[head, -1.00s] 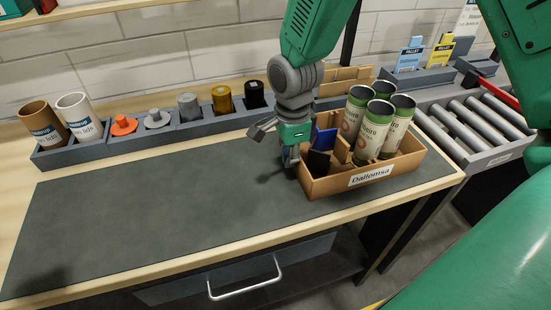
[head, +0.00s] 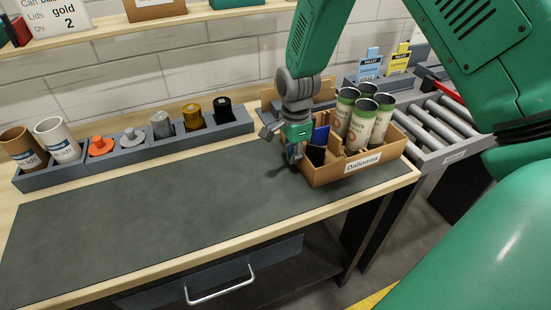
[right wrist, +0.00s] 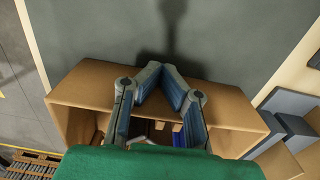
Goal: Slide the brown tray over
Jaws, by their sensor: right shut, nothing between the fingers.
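The brown tray (head: 345,172), labelled "Dallomsa", sits at the right end of the table's dark mat. It holds several tall green-rimmed cans (head: 368,122) in its right part and dark and blue flat pieces (head: 318,146) in its left part. My right gripper (head: 294,155) is shut and empty at the tray's left end, fingers pointing down. In the right wrist view its closed fingertips (right wrist: 161,72) show over the tray's edge (right wrist: 88,90). Whether they touch the tray wall I cannot tell. My left gripper is not in view.
A grey roller conveyor (head: 440,125) stands just beyond the table's right end. A grey rack (head: 140,150) with lids and cups runs along the back. A cardboard box (head: 322,90) lies behind the tray. The mat (head: 150,215) left of the tray is clear.

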